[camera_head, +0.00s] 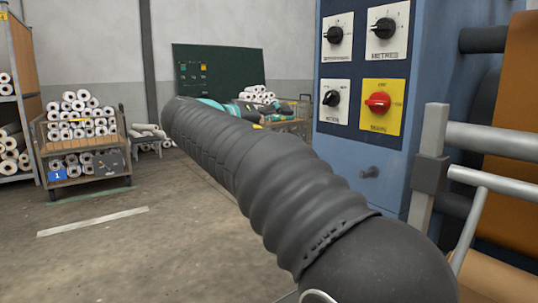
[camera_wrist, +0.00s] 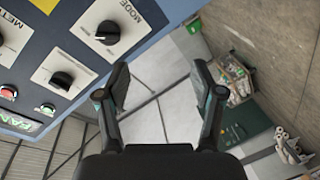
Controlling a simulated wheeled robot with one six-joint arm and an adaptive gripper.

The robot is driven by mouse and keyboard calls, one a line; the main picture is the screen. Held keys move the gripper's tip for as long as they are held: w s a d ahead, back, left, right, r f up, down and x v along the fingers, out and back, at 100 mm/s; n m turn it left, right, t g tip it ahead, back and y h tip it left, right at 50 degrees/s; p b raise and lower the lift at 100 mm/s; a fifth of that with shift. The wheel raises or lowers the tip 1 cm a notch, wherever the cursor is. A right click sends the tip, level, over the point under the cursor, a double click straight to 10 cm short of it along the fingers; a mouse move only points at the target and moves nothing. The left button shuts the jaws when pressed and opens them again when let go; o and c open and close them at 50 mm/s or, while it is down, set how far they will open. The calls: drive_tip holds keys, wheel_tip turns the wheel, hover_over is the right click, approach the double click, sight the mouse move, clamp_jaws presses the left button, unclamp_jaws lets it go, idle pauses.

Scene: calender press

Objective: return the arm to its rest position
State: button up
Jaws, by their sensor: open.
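My gripper (camera_wrist: 160,72) is open and empty in the wrist view, its two dark fingers spread apart with only distant floor and wall between them. In the head view my dark ribbed arm stretches from the lower right up to the upper left, and the gripper itself is mostly hidden behind it. The blue control panel (camera_head: 361,142) stands right of the arm. In the wrist view the panel's face (camera_wrist: 60,60) fills the upper left, tilted, with the MODE knob (camera_wrist: 108,33) nearest the left finger. The fingers appear apart from the panel.
The panel carries a red MAIN switch (camera_head: 378,103) on a yellow plate. Light metal rails (camera_head: 495,143) and an orange-brown sheet (camera_head: 518,90) are at the right. A cart (camera_head: 85,175) of white rolls stands at the left. Open floor (camera_head: 150,260) lies at the lower left.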

wheel_tip(320, 180, down, 11)
drive_tip(key=a+n+g+y, duration=0.1)
drive_tip(key=a+n+y, duration=0.1)
drive_tip(key=n+y, duration=0.2)
drive_tip(key=s+d+f+g+y+p, duration=0.3)
drive_tip(key=s+d+f+y, duration=0.1)
drive_tip(key=s+f, duration=0.55)
drive_tip(key=s+d+f+m+g+y+p, duration=0.1)
drive_tip(key=s+d+f+y+p, duration=0.15)
drive_tip(key=s, duration=0.55)
drive_tip(key=s+d+f+m+y+p, duration=0.1)
drive_tip(key=s+d+m+p, duration=0.15)
drive_tip(key=s, duration=0.45)
drive_tip(key=s+d+f+m+g+y+p, duration=0.1)
drive_tip(key=s+d+f+y, duration=0.15)
drive_tip(key=s, duration=0.55)
drive_tip(key=shift+m+t+h, duration=0.4)
drive_tip(key=shift+m+h, duration=0.05)
drive_tip(key=shift+h, duration=0.35)
drive_tip(key=d+r, duration=0.1)
drive_tip(key=s+d+r+p, duration=0.1)
drive_tip(key=r, duration=0.1)
drive_tip(key=d+r, duration=0.1)
drive_tip(key=shift+s+r+p, duration=0.15)
drive_tip(key=shift+p, duration=0.25)
